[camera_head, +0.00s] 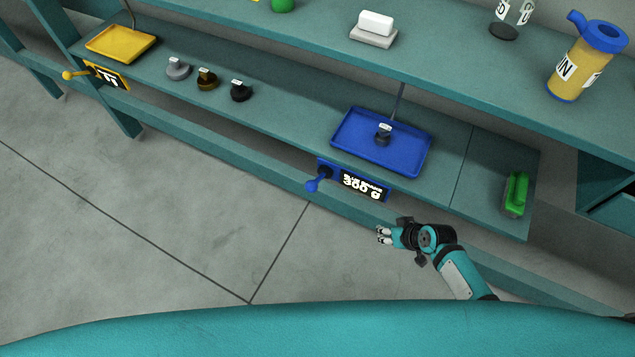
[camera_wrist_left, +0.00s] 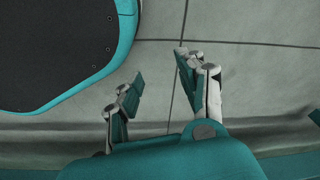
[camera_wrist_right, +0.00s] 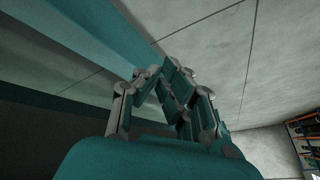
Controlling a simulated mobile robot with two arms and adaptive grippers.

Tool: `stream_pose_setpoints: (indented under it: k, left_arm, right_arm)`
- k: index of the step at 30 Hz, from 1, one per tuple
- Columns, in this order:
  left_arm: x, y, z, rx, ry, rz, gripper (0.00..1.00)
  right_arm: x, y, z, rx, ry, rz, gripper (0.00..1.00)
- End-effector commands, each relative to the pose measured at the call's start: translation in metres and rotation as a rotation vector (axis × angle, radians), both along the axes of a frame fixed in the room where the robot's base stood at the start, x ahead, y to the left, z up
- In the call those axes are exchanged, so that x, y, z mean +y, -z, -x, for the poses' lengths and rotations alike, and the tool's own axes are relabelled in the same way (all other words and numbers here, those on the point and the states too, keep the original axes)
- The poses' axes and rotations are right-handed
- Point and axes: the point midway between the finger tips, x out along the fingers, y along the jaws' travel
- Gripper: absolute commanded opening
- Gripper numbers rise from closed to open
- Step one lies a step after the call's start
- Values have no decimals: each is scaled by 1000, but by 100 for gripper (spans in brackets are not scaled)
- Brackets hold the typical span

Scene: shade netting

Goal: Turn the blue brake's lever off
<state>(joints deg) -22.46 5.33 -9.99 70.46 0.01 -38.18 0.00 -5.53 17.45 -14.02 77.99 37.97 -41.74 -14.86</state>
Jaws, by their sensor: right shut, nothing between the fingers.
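The blue brake's lever (camera_head: 314,184) sticks out down and to the left at the left end of its sign (camera_head: 362,185), which reads 300 g, on the shelf's front edge. Above it is the blue tray (camera_head: 413,160) with a small dark weight (camera_head: 383,133) in it. My right gripper (camera_head: 381,235) is shut and empty, in front of the shelf, below and right of the lever, not touching it. Its shut fingers also show in the right wrist view (camera_wrist_right: 170,75). My left gripper (camera_wrist_left: 160,68) is open and empty over the floor, outside the head view.
A yellow tray (camera_head: 120,42) with a yellow lever (camera_head: 72,75) is at the far left. Several small weights (camera_head: 207,80) stand between the trays. A green brush-like object (camera_head: 515,194) lies at right. A yellow jug (camera_head: 578,70) stands on the upper shelf. The floor left of my right gripper is clear.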

Motion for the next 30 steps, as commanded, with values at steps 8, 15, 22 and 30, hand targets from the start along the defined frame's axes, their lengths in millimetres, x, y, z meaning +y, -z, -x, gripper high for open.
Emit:
stream_pose_setpoints:
  k: [8,15,22,30]
  left_arm:
    - [-6,-5,-42,-35,-8,3,40]
    - [-6,10,-41,-33,-8,3,40]
    - [-6,15,-40,-33,-8,4,40]
    - [-6,15,-40,-34,-8,4,40]
  right_arm:
    - [75,-142,-63,-234,-356,-249,0]
    - [95,-227,-78,-371,-536,-396,0]
    - [99,-254,-81,-413,-582,-447,0]
    - [99,-254,-81,-414,-581,-449,0]
